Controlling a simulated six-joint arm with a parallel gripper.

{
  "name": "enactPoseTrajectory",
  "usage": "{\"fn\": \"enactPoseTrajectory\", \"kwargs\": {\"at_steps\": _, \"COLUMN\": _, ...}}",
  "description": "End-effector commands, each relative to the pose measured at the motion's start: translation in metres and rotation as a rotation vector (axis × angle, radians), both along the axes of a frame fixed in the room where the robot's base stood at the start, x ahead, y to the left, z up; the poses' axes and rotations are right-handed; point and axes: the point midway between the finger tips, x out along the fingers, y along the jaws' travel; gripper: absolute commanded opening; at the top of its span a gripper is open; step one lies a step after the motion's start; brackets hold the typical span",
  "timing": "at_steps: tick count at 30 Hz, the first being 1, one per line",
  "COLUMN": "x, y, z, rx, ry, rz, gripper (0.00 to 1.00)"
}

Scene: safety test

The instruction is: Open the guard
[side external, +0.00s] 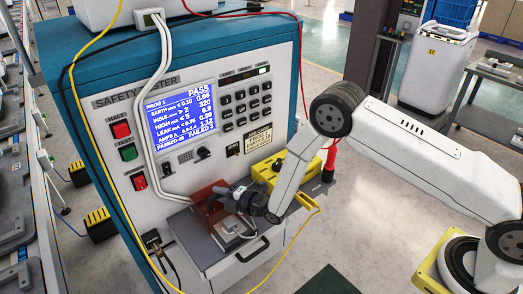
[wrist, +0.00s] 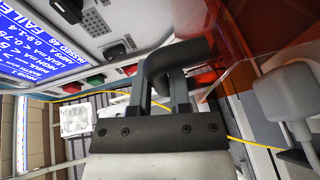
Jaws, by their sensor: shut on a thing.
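The guard (side external: 203,196) is a see-through orange-red cover on the grey shelf at the front of the safety tester. In the wrist view its orange panel (wrist: 232,35) fills the upper right. My gripper (side external: 236,203) is at the guard's right side in the side view. In the wrist view my gripper (wrist: 163,92) is shut on the guard's dark curved handle (wrist: 182,56), with a finger on each side of the bar. My gripper hides part of the guard in the side view, and I cannot tell how far it is tilted.
The tester (side external: 110,85) has a blue screen (side external: 181,118) showing PASS. A white socket unit (side external: 229,229) sits on the shelf below my gripper. A grey plug with a cable (wrist: 285,100) is close on the right. A yellow box (side external: 268,167) stands behind my gripper.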

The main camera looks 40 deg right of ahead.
Motion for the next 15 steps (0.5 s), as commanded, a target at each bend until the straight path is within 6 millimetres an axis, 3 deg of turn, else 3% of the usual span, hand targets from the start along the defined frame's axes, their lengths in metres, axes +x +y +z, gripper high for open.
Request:
{"fn": "enactPoseTrajectory", "kwargs": {"at_steps": 9, "x": 0.036, "y": 0.000, "z": 0.000, "rx": 0.000, "ry": -0.001, "rz": 0.001, "gripper": 0.00}}
{"fn": "enactPoseTrajectory", "kwargs": {"at_steps": 15, "x": 0.042, "y": 0.000, "z": 0.000, "rx": -0.001, "ry": 0.001, "rz": 0.001, "gripper": 0.00}}
